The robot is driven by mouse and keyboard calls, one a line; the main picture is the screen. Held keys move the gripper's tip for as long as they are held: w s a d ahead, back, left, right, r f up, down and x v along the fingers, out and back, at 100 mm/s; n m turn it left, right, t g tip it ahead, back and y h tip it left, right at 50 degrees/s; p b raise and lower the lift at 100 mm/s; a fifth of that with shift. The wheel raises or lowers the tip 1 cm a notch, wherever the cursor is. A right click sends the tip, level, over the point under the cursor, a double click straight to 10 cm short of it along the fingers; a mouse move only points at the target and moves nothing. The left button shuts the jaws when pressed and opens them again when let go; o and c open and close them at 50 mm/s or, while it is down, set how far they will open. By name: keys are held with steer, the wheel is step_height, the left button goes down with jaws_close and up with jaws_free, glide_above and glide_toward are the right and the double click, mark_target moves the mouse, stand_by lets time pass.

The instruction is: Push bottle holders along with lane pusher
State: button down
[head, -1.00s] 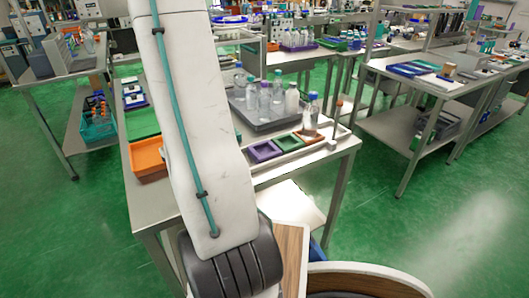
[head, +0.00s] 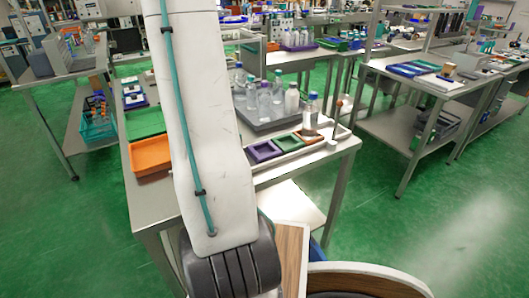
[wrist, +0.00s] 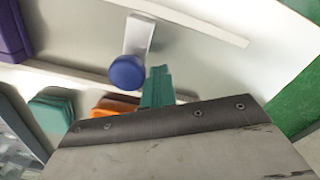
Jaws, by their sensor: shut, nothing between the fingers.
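In the wrist view my gripper (wrist: 157,86) shows as teal fingers, shut and empty. It is just right of a blue round knob (wrist: 127,72) on a white bar (wrist: 139,35), which looks like the lane pusher; I cannot tell if they touch. A purple holder (wrist: 11,35) is at the upper left, apart from the knob. In the head view a row of holders, purple (head: 264,151), green (head: 287,142) and orange (head: 309,136), lies along the lane.
A grey tray (head: 262,126) of several bottles stands behind the row. An orange bin (head: 150,156) is at the table's left. In the wrist view, a green piece (wrist: 50,112) and an orange piece (wrist: 113,106) lie below the lane rail. A white rail (wrist: 190,20) runs above.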

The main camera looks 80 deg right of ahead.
steer(key=shift+s+d, duration=2.75)
steer(key=shift+s, duration=0.5)
steer(key=shift+s+d, duration=2.8)
steer(key=shift+s, duration=0.4)
steer(key=shift+s+d, duration=2.75)
steer(key=shift+s, duration=0.5)
step_height(320, 180, up, 8)
steer(key=w+a, duration=0.1)
steer(key=shift+w+a, duration=0.25)
steer(key=shift+w, duration=0.05)
steer(key=w+a+r+m, duration=0.1)
steer(key=w+a+r, duration=0.3)
steer(key=a, duration=0.5)
steer(key=w+a+r+m+g+y, duration=0.1)
steer(key=w+a+r+m, duration=0.1)
steer(key=w+a, duration=0.5)
steer(key=w+a+r+m, duration=0.1)
steer(key=w+a+r, duration=0.2)
steer(key=a, duration=0.7)
steer(key=a+r+n+t, duration=0.1)
steer(key=a+r+n, duration=0.2)
steer(key=a, duration=1)
steer(key=a+r+n+t+h, duration=0.1)
steer(key=a+r+n, duration=0.2)
steer(key=a, duration=1)
steer(key=shift+s+a+r+n, duration=0.15)
steer(key=shift+s+a+n, duration=0.2)
steer(key=shift+n, duration=0.65)
